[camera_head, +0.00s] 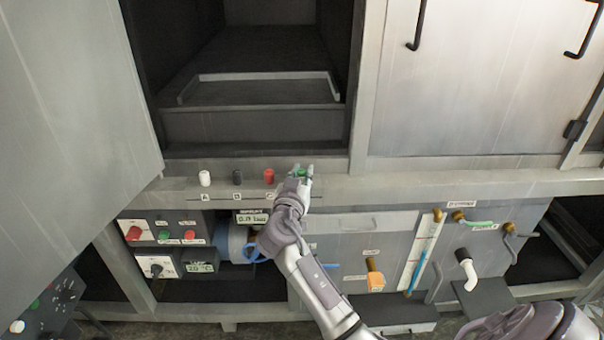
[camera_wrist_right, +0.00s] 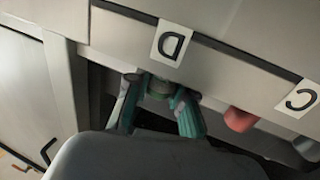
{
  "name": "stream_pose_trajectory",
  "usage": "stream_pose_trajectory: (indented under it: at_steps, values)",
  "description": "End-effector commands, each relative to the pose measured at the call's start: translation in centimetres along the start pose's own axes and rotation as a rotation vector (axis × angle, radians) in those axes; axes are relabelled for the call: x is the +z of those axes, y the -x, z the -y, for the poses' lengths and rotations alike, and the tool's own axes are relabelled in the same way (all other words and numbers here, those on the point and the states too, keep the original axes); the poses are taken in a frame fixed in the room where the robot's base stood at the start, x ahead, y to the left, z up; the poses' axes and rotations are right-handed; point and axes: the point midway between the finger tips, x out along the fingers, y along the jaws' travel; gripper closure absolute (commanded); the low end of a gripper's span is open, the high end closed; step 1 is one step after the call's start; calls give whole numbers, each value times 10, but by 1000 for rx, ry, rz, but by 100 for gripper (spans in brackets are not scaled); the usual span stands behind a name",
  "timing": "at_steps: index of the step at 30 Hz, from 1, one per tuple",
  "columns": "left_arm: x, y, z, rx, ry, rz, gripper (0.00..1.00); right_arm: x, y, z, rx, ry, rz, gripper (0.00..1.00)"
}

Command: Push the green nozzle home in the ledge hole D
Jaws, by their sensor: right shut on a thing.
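The green nozzle (camera_head: 301,172) is at the right end of the row on the ledge (camera_head: 400,190). In the right wrist view, the green nozzle (camera_wrist_right: 160,88) sits between the fingers, close by the label D (camera_wrist_right: 171,43). My right gripper (camera_head: 301,171) is shut on it; its fingers also show in the right wrist view (camera_wrist_right: 160,98). The fingers and palm hide hole D and the nozzle's lower part, so I cannot tell how deep it sits. My left gripper is not in view.
A white nozzle (camera_head: 205,178), a black nozzle (camera_head: 237,177) and a red nozzle (camera_head: 269,176) stand on the ledge to the left. The red one also shows beside the gripper in the right wrist view (camera_wrist_right: 240,119). An open dark compartment (camera_head: 260,55) lies behind. The ledge's right side is clear.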

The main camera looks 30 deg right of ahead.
Motion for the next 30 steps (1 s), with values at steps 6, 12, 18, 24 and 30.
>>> stream_pose_trajectory:
  at_steps: [6, 12, 18, 24, 30]
  values:
    - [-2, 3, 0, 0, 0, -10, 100, 0, 0, 0, 0, -1, 0, 56]
    - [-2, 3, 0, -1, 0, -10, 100, 0, 0, 0, 0, 0, 0, 48]
    - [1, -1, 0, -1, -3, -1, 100, 0, 3, 0, -1, 0, 1, 48]
    - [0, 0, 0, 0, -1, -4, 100, 1, 32, 0, -2, -3, 3, 48]
    - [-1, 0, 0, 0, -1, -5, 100, 2, 76, 0, -2, -1, 4, 48]
